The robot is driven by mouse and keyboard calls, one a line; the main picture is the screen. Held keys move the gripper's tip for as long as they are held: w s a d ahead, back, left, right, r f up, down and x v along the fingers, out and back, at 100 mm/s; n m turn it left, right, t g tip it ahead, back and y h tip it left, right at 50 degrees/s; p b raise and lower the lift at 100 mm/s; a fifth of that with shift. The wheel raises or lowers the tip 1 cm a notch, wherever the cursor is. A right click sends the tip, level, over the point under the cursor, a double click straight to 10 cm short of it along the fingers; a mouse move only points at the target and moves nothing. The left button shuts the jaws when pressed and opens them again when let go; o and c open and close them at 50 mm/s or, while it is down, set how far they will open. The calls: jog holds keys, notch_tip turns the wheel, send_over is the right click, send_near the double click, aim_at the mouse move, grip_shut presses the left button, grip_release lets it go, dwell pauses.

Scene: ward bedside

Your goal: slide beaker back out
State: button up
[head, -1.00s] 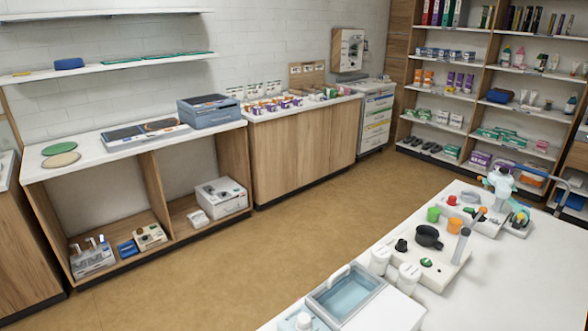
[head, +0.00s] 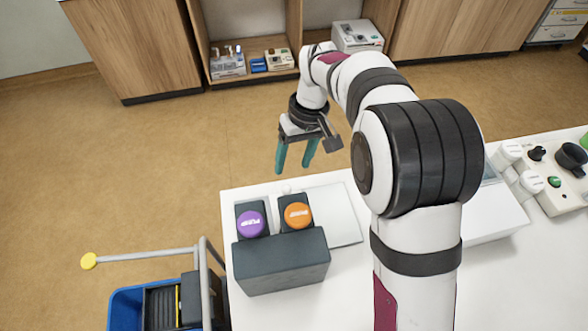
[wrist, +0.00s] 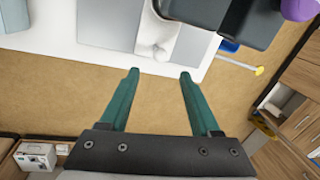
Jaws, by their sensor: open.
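My gripper (head: 294,168) has teal fingers that are spread apart and empty. It is at the far edge of the white table (head: 345,275), beyond two dark blocks. In the wrist view my gripper (wrist: 158,72) points toward the table edge, with brown floor between its fingers. A small white knob-like piece (wrist: 161,50) lies just ahead of the fingertips, apart from them. I cannot make out a beaker for certain in either current view.
Dark blocks with a purple cap (head: 251,223) and an orange cap (head: 298,215) stand behind a dark grey box (head: 282,263). A pale flat plate (head: 338,228) lies beside them. A rail with a yellow disc (head: 89,261) extends left above a blue bin (head: 125,308). Floor beyond is clear.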

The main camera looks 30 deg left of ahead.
aim_at(287, 186)
jog(key=f, duration=0.2)
jog(key=s+f, duration=0.1)
jog(key=f, duration=0.5)
jog(key=shift+s+a+f, duration=0.2)
jog(key=shift+a, duration=0.2)
grip_shut()
jog(key=shift+r, duration=0.1)
dwell(0.6)
